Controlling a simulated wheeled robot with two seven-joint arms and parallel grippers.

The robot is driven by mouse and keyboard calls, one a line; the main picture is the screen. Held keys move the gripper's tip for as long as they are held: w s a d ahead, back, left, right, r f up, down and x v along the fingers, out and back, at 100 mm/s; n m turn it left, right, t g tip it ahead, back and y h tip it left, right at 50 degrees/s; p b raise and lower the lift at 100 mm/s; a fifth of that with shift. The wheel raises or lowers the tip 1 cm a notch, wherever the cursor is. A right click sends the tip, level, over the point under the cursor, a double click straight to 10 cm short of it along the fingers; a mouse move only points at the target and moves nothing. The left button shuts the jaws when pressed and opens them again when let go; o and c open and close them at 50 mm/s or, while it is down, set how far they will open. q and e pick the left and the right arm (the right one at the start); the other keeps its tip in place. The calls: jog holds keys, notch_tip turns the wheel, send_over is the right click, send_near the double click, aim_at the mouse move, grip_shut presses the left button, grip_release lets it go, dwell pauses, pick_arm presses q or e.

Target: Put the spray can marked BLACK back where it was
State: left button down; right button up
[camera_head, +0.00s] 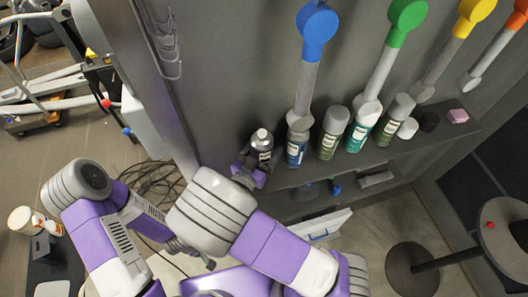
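A dark spray can (262,149) with a grey top is at the left end of the shelf (290,178), left of the other cans. Its label is too small to read. My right gripper (249,174) is at the can's lower part, with its purple fingers against it; it looks shut on the can. The can's base is hidden by the gripper, so I cannot tell whether it touches the shelf. My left gripper (204,262) is low in the picture, away from the shelf, and its fingers are too small to judge.
A blue can (296,150), a grey-green can (332,133), a green can (362,127) and another grey-green can (394,120) stand on the shelf to the right. A pink block (458,116) lies farther right.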

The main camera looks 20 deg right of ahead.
jog(key=shift+w+f, duration=0.1)
jog(key=shift+f, duration=0.55)
jog(key=shift+f, duration=0.2)
jog(key=o, duration=1.2)
jog(key=shift+c, duration=0.2)
jog(key=shift+r, duration=0.15)
